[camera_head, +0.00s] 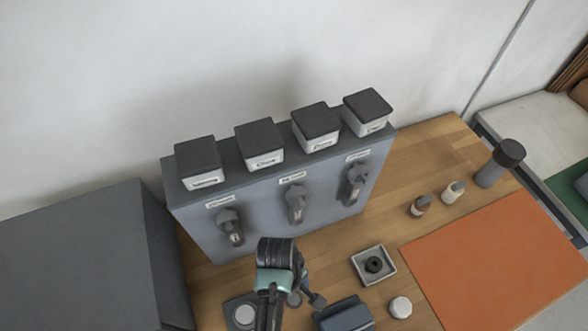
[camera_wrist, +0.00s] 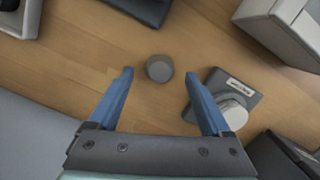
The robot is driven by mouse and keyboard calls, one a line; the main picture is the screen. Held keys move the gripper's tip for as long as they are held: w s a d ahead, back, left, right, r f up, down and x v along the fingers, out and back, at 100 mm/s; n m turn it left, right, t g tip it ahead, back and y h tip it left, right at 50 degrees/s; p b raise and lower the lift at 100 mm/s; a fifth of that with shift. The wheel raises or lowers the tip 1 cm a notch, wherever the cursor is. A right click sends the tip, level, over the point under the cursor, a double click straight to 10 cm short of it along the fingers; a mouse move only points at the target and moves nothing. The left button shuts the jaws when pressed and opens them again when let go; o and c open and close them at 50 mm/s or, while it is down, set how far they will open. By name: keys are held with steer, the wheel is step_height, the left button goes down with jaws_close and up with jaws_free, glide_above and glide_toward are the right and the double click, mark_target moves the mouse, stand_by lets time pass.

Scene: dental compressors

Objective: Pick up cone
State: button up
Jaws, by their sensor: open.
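A small grey round-topped piece (camera_wrist: 160,68) stands on the wooden table in the wrist view and may be the cone; from above I cannot make out a taper. My gripper (camera_wrist: 159,76) is open, its two blue fingers spread on either side of this piece with gaps to both. Nothing is held. In the head view my gripper (camera_head: 307,291) is low over the table in front of the grey cabinet, and a grey piece (camera_head: 294,299) shows partly beside the fingers.
A dark base with a white disc (camera_head: 243,314) sits close to the right finger in the wrist view (camera_wrist: 232,112). A square tray with a black ring (camera_head: 391,277), a white cap (camera_head: 400,307) and a dark blue-grey block (camera_head: 344,315) lie nearby. A grey cabinet (camera_head: 265,211) stands behind.

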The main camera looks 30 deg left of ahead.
steer(key=shift+d+f, duration=0.1)
steer(key=shift+f, duration=0.6)
jaws_close()
